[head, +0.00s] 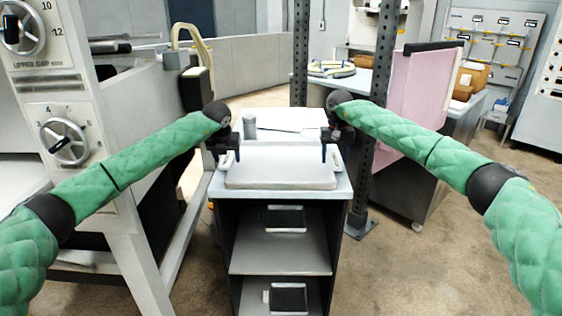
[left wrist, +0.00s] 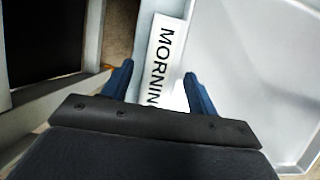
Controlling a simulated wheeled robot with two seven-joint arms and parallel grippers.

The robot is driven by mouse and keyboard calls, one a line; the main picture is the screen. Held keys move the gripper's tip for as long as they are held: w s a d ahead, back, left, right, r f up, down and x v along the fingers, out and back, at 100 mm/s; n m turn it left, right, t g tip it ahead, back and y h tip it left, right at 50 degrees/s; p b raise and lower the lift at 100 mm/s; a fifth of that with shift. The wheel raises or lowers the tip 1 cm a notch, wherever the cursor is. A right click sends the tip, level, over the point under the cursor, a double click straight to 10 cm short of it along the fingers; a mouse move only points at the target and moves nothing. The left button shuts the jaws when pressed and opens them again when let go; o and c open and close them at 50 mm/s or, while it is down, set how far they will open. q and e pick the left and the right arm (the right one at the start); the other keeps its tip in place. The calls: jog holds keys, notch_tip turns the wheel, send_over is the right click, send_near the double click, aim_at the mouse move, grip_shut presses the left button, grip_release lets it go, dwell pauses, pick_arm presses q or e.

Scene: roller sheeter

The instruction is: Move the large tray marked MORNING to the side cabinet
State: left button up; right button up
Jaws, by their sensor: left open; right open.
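The large pale tray (head: 281,168) lies flat on top of a shelved stand (head: 343,188), with handles at its left and right ends. In the left wrist view the tray (left wrist: 262,70) fills the right side, and a white label (left wrist: 167,62) reading "MORNIN", its end hidden, lies along its edge. My left gripper (head: 228,156) is open at the tray's left end; in the left wrist view its blue fingers (left wrist: 157,82) stand either side of the label strip. My right gripper (head: 331,152) is open at the right handle. Contact with the tray is unclear at both ends.
A white surface with papers (head: 290,121) and a grey cylinder (head: 250,127) lies behind the tray. A machine with dials (head: 63,142) stands close on the left. A dark perforated post (head: 378,95) and a pink sheet (head: 413,98) stand on the right.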

pick_arm(q)
jog(key=shift+r, duration=0.1)
pick_arm(e)
jog(key=shift+r, duration=0.5)
pick_arm(q)
jog(key=v, duration=1.1)
jog(key=shift+s+r, duration=0.2)
jog(key=shift+r, duration=0.1)
pick_arm(e)
notch_tip(320, 180, up, 11)
